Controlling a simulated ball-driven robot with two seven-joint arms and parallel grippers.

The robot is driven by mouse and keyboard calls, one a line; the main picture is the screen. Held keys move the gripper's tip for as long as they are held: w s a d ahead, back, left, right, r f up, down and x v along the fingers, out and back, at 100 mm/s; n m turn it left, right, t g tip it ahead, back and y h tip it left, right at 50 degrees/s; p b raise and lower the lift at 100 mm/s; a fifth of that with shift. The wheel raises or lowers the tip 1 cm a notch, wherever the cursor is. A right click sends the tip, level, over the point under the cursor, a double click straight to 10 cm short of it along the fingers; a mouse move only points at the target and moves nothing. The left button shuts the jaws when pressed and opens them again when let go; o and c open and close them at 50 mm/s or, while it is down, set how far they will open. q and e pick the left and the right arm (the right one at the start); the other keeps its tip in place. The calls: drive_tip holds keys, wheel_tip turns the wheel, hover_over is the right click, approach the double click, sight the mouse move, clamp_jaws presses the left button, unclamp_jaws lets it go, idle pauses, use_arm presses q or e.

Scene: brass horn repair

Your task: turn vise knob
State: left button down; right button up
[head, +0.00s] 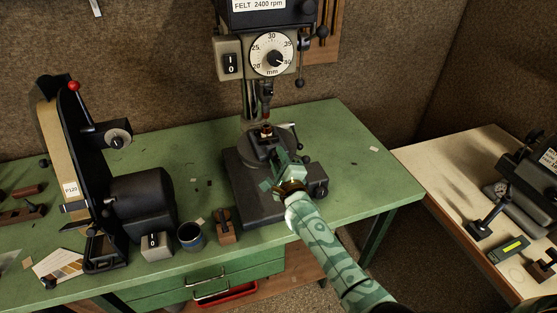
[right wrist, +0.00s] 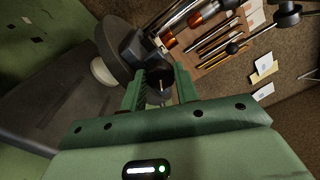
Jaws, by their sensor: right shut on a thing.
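My right gripper (head: 282,165) reaches in from the lower right to the vise's near side. In the right wrist view, its green fingers (right wrist: 160,92) are shut on a dark round knob (right wrist: 157,97), which shows between them. The gripper hides the knob in the head view. My left gripper is in neither view.
The drill press (head: 270,53) rises behind the vise. A pale side table (head: 430,170) stands at right.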

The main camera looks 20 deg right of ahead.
drive_tip(key=shift+m, duration=0.8)
drive_tip(key=o, duration=1)
drive_tip(key=shift+s, duration=0.1)
drive_tip(key=shift+c, duration=0.2)
drive_tip(key=shift+f, duration=0.1)
drive_tip(key=shift+f, duration=0.1)
